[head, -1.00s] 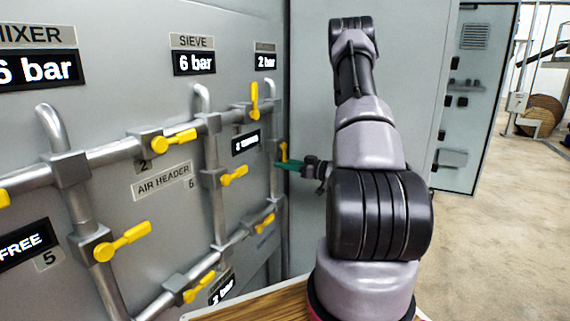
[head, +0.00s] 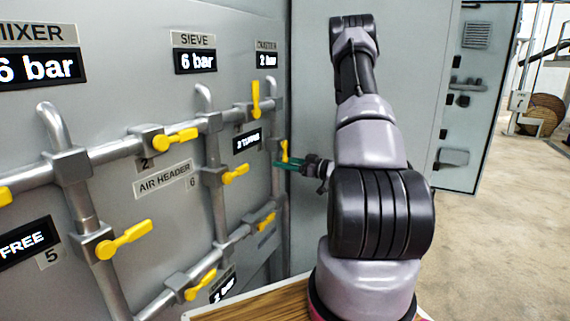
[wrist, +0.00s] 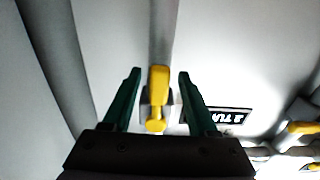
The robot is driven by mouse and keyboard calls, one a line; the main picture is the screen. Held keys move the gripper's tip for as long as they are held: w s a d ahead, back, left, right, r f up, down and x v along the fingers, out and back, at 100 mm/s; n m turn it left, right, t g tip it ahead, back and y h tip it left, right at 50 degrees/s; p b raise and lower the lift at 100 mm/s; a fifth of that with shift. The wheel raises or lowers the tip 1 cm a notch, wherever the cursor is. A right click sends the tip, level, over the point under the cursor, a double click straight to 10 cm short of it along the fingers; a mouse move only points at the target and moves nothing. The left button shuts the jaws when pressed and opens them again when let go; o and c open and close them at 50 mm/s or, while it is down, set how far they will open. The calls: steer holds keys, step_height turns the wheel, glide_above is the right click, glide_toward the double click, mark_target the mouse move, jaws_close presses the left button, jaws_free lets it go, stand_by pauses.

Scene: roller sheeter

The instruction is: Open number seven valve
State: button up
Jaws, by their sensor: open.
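A yellow valve handle (head: 284,149) stands upright on the rightmost vertical pipe of the panel; I can read no number beside it. In the wrist view the handle (wrist: 159,88) lies along the pipe, between the two green fingers. My gripper (head: 285,165) is open, with its green fingers at this handle in the head view. In the wrist view my gripper (wrist: 157,76) has a finger on each side of the handle, with visible gaps. Whether a finger touches it I cannot tell.
Other yellow handles sit close by: an upright one (head: 255,99) above left, one by number 6 (head: 235,173), and a low one (head: 266,221). A display (head: 247,140) is left of the gripper. A grey cabinet (head: 310,70) stands behind. Open floor (head: 500,220) is at right.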

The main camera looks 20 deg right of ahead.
steer(key=v, duration=1)
steer(key=shift+s+d, duration=0.25)
steer(key=shift+s, duration=0.05)
steer(key=s+a+r+n+g+y, duration=0.1)
steer(key=s+a+r+n+g, duration=0.2)
steer(key=a+r+n+g, duration=0.45)
steer(key=s+a+r+n+g+y, duration=0.25)
steer(key=a+r+n, duration=0.4)
steer(key=n, duration=0.85)
steer(key=s+a+r+m+t+h, duration=0.1)
steer(key=s+a+r+m+h, duration=0.2)
steer(key=m, duration=1.4)
steer(key=s+a+r+m+t+h, duration=0.2)
steer(key=s+r+m+h, duration=0.7)
steer(key=m, duration=0.8)
steer(key=shift+s+a+r, duration=0.2)
steer(key=shift+s+a, duration=0.45)
steer(key=shift+s, duration=0.2)
